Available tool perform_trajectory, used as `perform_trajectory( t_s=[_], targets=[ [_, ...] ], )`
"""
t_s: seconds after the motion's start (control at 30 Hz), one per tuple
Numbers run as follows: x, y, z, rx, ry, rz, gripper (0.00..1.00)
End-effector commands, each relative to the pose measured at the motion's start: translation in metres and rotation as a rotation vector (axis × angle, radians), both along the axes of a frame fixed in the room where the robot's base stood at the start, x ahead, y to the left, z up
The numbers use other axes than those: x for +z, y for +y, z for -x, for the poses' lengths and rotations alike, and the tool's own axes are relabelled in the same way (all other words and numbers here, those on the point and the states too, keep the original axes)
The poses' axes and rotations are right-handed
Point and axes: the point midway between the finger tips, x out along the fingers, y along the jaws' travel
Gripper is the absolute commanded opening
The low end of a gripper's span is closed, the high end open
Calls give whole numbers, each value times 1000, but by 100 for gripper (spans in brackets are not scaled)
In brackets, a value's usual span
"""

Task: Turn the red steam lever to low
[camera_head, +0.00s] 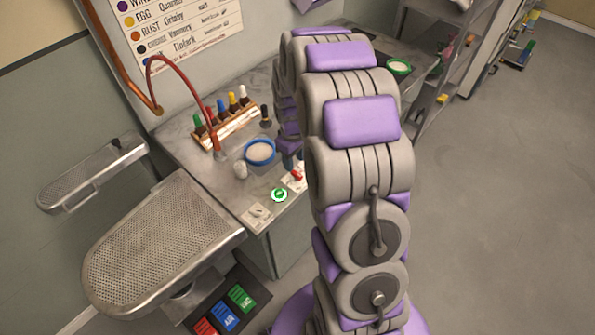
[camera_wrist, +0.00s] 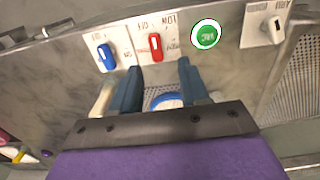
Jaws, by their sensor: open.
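The red steam lever (camera_wrist: 155,47) stands on a white label plate in the wrist view, its handle along the picture's vertical. The plate's lettering is upside down and hard to read. The lever also shows in the head view (camera_head: 297,174), at the counter's front edge beside my arm. My gripper (camera_wrist: 156,72) is open, its two dark fingers apart and empty. In the wrist view the lever lies just beyond the fingertips, between their lines; contact cannot be told. In the head view my arm hides most of the gripper (camera_head: 289,160).
A blue lever (camera_wrist: 106,56) sits left of the red one in the wrist view, and a green button (camera_wrist: 206,35) right of it. A switch plate (camera_head: 257,215) is farther along the counter edge. A blue-rimmed bowl (camera_head: 259,152) and a bottle rack (camera_head: 225,128) stand behind.

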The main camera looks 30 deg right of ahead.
Motion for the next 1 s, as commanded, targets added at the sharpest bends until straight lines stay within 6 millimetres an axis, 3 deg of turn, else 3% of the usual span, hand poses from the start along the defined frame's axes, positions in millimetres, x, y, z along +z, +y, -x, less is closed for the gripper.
perform_trajectory(
  t_s=[0.1,0.33,0.77,1.0],
  targets=[
    [-26,-5,0,0,1,-5,45],
    [-58,-19,1,-1,3,-19,45],
    [-64,-5,0,1,-1,-4,45],
    [-64,-12,0,-1,-2,-13,23]
  ],
)
